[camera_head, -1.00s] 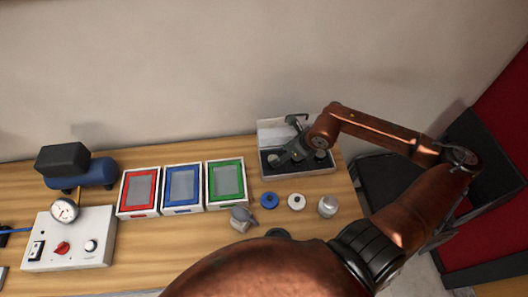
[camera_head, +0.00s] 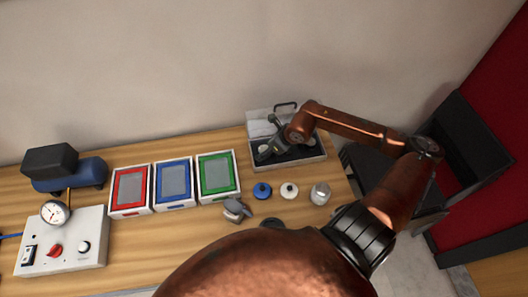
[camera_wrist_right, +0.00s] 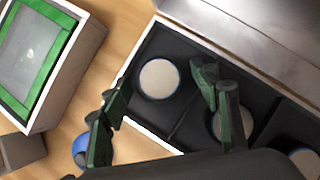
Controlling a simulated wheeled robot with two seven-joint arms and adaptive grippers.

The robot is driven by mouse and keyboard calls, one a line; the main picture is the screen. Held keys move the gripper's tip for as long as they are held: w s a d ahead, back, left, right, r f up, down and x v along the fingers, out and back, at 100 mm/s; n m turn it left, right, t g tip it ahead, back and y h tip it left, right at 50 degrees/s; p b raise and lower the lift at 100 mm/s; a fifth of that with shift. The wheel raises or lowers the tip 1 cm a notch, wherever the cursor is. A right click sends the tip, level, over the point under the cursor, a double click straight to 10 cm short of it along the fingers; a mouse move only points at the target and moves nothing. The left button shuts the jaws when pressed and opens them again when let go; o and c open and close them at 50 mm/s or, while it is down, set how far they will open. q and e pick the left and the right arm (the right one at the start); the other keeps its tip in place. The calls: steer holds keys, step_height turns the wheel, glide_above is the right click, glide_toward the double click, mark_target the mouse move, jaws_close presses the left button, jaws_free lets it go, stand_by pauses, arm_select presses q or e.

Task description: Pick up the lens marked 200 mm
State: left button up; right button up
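An open case (camera_head: 316,154) with a dark insert and a raised lid stands at the back right of the table. Several round lenses sit in its compartments. In the right wrist view the left lens (camera_wrist_right: 158,79) has a pale face and lies in the case's end compartment. A middle lens (camera_wrist_right: 219,124) is partly hidden by a finger, and a right lens (camera_wrist_right: 305,162) is cut by my gripper body. No mm marking is legible. My right gripper (camera_wrist_right: 162,77) is open, its fingers on either side of the left lens in the picture; contact cannot be told. My left gripper is not in view.
Red, blue and green framed trays (camera_head: 217,200) stand left of the case. In front are a blue knobbed piece (camera_head: 262,191), a white one (camera_head: 289,191), a metal cylinder (camera_head: 320,194) and a grey part (camera_head: 235,210). A control box (camera_head: 62,243) stands at far left.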

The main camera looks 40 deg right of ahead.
steer(key=c, duration=1.2)
